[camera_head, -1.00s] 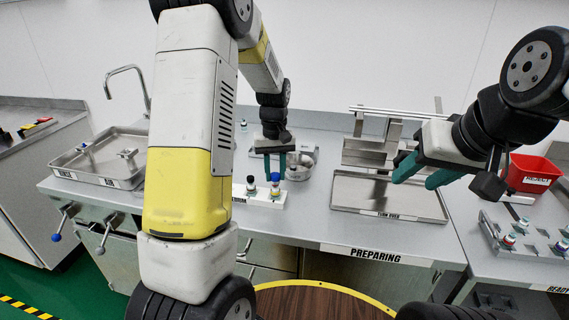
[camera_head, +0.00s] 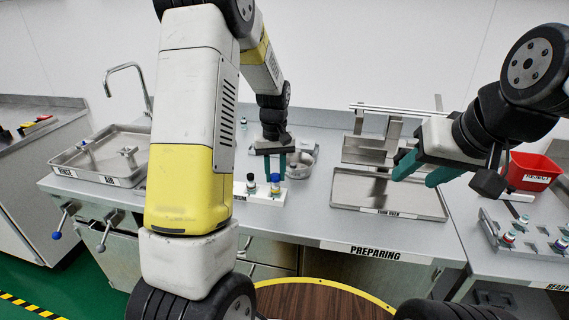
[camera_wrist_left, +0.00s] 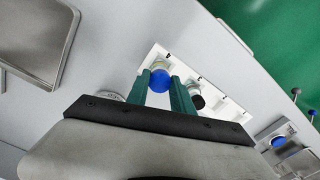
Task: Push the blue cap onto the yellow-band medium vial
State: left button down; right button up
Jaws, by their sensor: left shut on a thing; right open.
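The blue cap (camera_head: 276,177) is at the top of a vial in the white rack (camera_head: 262,197). My left gripper (camera_head: 275,178) points down from above with its green fingers closed on the cap's sides. The left wrist view shows the blue cap (camera_wrist_left: 160,80) between the two fingertips. A pale vial (camera_wrist_left: 160,64) stands below it in the rack; its band colour is too small to tell, and I cannot tell how deep the cap sits. My right gripper (camera_head: 413,175) is open and empty, high over the right part of the counter.
A black-capped vial (camera_head: 251,181) stands beside it in the rack. A round metal device (camera_head: 300,165) is behind to the right. A steel tray (camera_head: 388,206), a red bin (camera_head: 530,172) and another vial rack (camera_head: 525,240) are further right. A sink tray (camera_head: 100,158) is left.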

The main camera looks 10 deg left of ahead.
pick_arm(q)
jog(key=shift+f, duration=0.2)
dwell(0.4)
jog(key=c, duration=1)
grip_release()
jog(key=shift+c, duration=0.2)
jog(key=shift+r, duration=0.1)
notch_tip(320, 180, up, 8)
jog(key=shift+f, duration=0.15)
jog(key=s+r+m+t+h, duration=0.1)
jog(key=s+r+m+t, duration=0.15)
jog(key=s+r, duration=0.75)
jog(key=s+d+r+m+t, duration=0.1)
jog(key=s+t, duration=0.1)
jog(key=s, duration=0.5)
jog(key=s+d+r+m+t+h, duration=0.1)
jog(key=s+r, duration=0.1)
jog(key=s, duration=0.5)
jog(key=shift+t, duration=0.35)
